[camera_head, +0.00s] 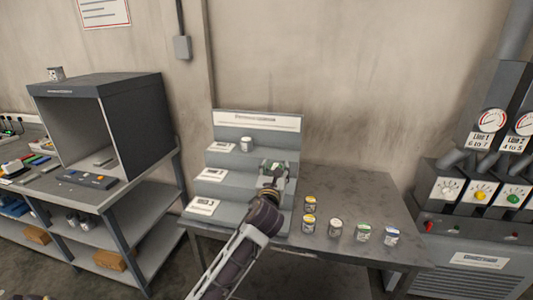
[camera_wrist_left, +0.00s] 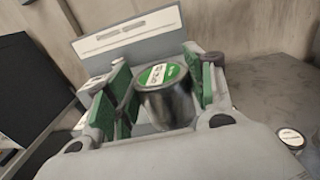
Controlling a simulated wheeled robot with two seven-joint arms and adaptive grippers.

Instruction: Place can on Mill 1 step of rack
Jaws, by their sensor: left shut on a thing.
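My left gripper (camera_head: 273,172) is over the right part of the grey stepped rack (camera_head: 225,160). It is shut on a can with a green-and-white lid, which shows between the green-padded fingers in the left wrist view (camera_wrist_left: 166,98). The can looks upright; I cannot tell whether it touches a step. The rack has three steps with a white label card at the left of each; the card print is too small to read. Another can (camera_head: 246,144) stands on the top step. My right gripper is not in view.
On the table (camera_head: 350,190) right of the rack stand several cans: yellow-topped ones (camera_head: 309,223), a white-topped one (camera_head: 335,227), a green one (camera_head: 363,232) and a blue one (camera_head: 391,236). A grey booth (camera_head: 135,125) stands left, a gauge machine (camera_head: 470,225) right.

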